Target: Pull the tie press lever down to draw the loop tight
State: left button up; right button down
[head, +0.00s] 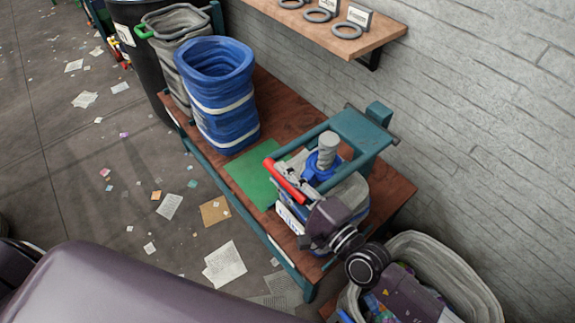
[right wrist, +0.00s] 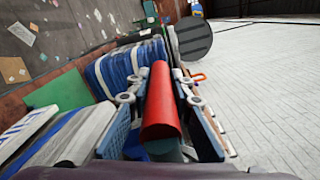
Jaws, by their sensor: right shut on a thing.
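The teal tie press (head: 360,132) stands at the right end of the brown bench. Its lever has a red handle (head: 283,178), which also shows in the right wrist view (right wrist: 160,105). My right gripper (head: 293,186) is shut on the red handle; in the right wrist view its two fingers lie on either side of it. A grey bag (head: 352,192) stands under the press, with its twisted grey neck (head: 328,148) rising through a blue loop (head: 318,170). My wrist hides part of the bag. My left gripper is not in view.
A green mat (head: 252,178) lies on the bench (head: 285,110) beside the press. A blue striped bag (head: 218,100) stands farther left. A grey bin (head: 462,268) with mixed waste is at the lower right. A shelf with grey rings (head: 347,31) hangs on the wall.

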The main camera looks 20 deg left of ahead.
jog(key=shift+d+f, duration=0.1)
jog(key=shift+f, duration=0.75)
jog(key=c, duration=1.7)
grip_release()
jog(key=shift+c, duration=0.2)
jog(key=shift+d, duration=0.1)
